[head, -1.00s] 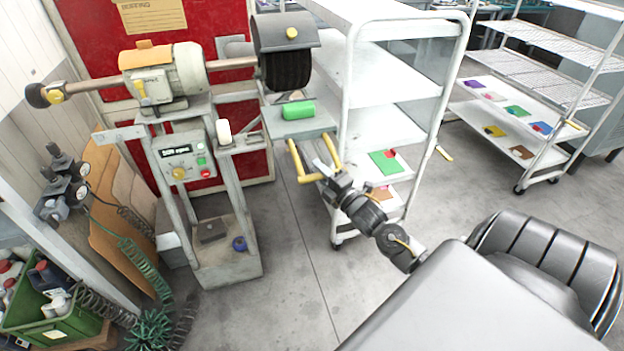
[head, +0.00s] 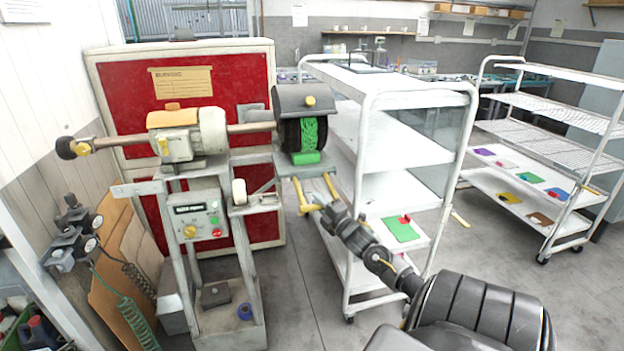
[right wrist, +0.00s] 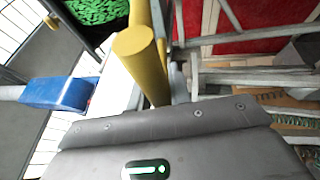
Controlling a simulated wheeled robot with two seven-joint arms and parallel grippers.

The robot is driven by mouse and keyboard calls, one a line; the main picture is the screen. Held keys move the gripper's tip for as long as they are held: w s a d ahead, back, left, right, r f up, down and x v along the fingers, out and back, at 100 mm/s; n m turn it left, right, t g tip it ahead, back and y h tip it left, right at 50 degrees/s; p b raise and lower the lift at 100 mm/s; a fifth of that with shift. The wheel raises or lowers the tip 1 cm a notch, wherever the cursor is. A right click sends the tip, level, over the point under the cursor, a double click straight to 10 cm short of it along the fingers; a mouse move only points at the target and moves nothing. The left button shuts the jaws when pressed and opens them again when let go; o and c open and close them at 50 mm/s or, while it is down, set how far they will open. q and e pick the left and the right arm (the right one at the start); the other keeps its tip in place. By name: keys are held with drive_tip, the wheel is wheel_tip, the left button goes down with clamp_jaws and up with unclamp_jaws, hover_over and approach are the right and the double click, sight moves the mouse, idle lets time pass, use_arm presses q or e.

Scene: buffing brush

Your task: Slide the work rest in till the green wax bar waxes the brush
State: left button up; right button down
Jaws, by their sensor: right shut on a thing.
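The buffing brush (head: 304,134) hangs under its grey hood on the grinder shaft, and its front face is streaked green. The green wax bar (head: 306,158) lies on the grey work rest (head: 288,170), right below the brush and seemingly touching it. A yellow U-shaped handle (head: 331,187) sticks out from the front of the rest. My right gripper (head: 314,204) is shut on this handle. The right wrist view shows a thick yellow bar (right wrist: 142,60) close up and the green-coated brush (right wrist: 95,10) at the top left. My left gripper is not in view.
The grinder motor (head: 196,140) stands on a grey stand with a control box (head: 198,215). A red panel (head: 125,85) is behind it. A white shelf cart (head: 385,185) stands close on the right of my right arm. Another cart (head: 545,150) is farther right.

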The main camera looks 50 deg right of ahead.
drive_tip(key=shift+d, duration=0.1)
drive_tip(key=c, duration=1.3)
unclamp_jaws()
drive_tip(key=b+v, duration=0.2)
drive_tip(key=v, duration=0.8)
drive_tip(key=shift+s, duration=0.4)
